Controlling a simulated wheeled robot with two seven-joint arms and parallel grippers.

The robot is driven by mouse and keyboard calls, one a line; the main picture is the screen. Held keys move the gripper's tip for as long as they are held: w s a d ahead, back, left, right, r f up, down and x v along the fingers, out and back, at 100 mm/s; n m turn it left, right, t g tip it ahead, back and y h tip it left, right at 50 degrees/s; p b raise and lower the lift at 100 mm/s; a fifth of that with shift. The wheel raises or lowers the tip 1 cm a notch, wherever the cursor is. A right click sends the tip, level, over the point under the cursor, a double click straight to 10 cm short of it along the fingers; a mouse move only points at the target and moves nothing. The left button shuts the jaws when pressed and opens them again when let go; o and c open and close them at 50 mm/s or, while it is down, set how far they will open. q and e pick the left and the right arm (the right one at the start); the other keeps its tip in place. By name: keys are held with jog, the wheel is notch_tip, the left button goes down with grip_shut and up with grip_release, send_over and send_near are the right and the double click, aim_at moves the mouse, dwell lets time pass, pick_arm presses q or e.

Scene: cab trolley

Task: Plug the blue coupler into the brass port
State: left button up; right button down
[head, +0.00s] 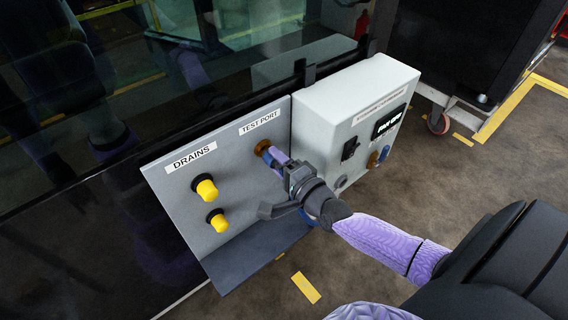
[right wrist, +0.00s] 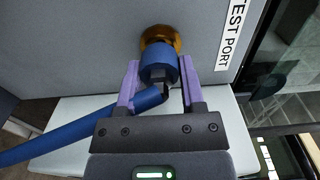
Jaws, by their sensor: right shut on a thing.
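The brass port (head: 262,146) is on the grey panel under the TEST PORT label; its rim also shows in the right wrist view (right wrist: 161,35). My right gripper (head: 275,157) is at the panel, shut on the blue coupler (right wrist: 158,60), with a purple finger on each side of it. The coupler's front is up against the brass port and in line with it in the right wrist view. The coupler hides part of the port, so I cannot tell how deep it sits. A blue hose (right wrist: 70,133) runs from the coupler off to the left. My left gripper is not in view.
Two yellow drain knobs (head: 206,188) stick out of the panel, left of the port. A light grey box (head: 340,95) with a lit display (head: 389,122) and fittings stands to the right. Dark glass is behind. The floor in front is open, with yellow marks.

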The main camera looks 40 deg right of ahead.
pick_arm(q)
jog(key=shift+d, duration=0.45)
pick_arm(e)
jog(key=shift+w, duration=0.15)
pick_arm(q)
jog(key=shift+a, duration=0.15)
pick_arm(e)
jog(key=shift+d, duration=0.15)
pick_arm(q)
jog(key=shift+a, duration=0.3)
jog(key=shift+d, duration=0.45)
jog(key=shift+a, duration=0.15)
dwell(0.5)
pick_arm(e)
jog(key=shift+w, duration=0.2)
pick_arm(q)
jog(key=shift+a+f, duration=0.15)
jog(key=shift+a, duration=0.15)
pick_arm(e)
jog(key=shift+w, duration=0.2)
